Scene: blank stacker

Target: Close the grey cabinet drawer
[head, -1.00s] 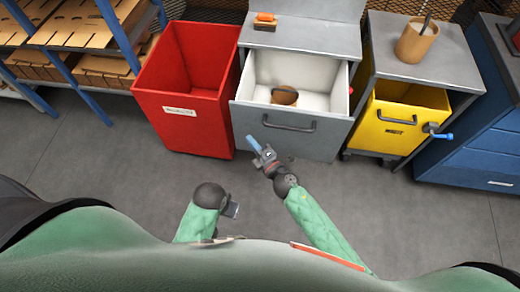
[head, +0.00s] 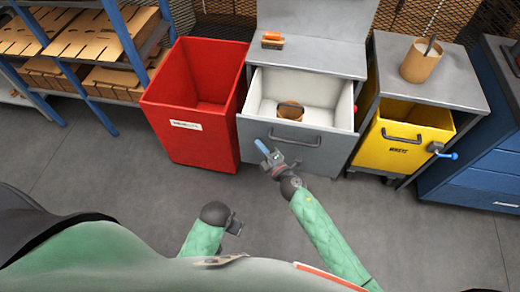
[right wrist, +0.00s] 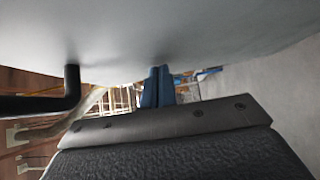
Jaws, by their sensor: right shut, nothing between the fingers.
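The grey cabinet drawer (head: 258,130) is pulled out in the head view, its white inside showing. A brown round container (head: 290,111) sits in it. The drawer has a dark bar handle (head: 293,140) on its front. My right gripper (head: 262,147) is shut and empty, its blue fingertips in front of the drawer front, left of the handle. In the right wrist view the shut blue fingers (right wrist: 157,86) are close under a pale grey surface, with a dark bar (right wrist: 72,88) to the left; contact cannot be told. My left gripper (head: 234,224) is low near my body, its jaws unclear.
A red bin (head: 195,140) stands left of the drawer. A cabinet with a yellow drawer (head: 408,150) and a blue cabinet (head: 470,170) stand to the right. An orange-topped item (head: 272,38) lies on the grey cabinet top. The floor (head: 110,175) in front is clear.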

